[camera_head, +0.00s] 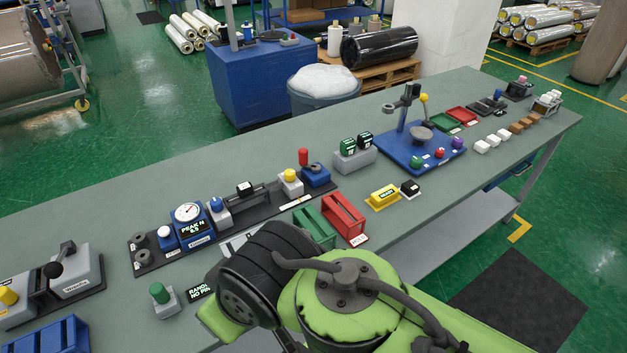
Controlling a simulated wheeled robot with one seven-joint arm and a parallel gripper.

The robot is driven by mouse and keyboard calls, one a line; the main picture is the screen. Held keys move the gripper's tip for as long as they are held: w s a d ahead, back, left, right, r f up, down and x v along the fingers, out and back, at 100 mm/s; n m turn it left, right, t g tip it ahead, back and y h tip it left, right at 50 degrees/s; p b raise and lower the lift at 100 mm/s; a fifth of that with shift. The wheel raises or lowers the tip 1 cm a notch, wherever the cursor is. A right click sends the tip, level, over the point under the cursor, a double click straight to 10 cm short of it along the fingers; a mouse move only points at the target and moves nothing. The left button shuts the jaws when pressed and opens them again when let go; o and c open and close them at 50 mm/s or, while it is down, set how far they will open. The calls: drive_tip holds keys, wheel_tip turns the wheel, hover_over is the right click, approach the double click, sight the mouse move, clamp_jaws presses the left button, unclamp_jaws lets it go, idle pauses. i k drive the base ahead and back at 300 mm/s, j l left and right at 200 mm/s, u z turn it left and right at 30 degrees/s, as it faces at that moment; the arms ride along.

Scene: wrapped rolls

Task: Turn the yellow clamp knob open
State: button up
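Several yellow knob-like parts show, and I cannot tell for certain which is the clamp knob. One yellow knob (290,175) sits on a white block on the dark rail of the gauge fixture, left of a blue block (316,176) with a red handle. Another yellow knob (8,295) is on a grey unit at the left edge, partly cut off. A yellow ball (424,98) tops a lever on the blue press stand. Whether any knob is open or closed is too small to tell. My arm fills the bottom middle; my gripper is not visible.
A dial gauge (187,213) stands on the dark rail. Green (314,230) and red (344,217) racks stand between the rail and my arm. A green button (159,293) is at the lower left.

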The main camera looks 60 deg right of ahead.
sight(289, 174)
drive_tip(key=z, duration=1.5)
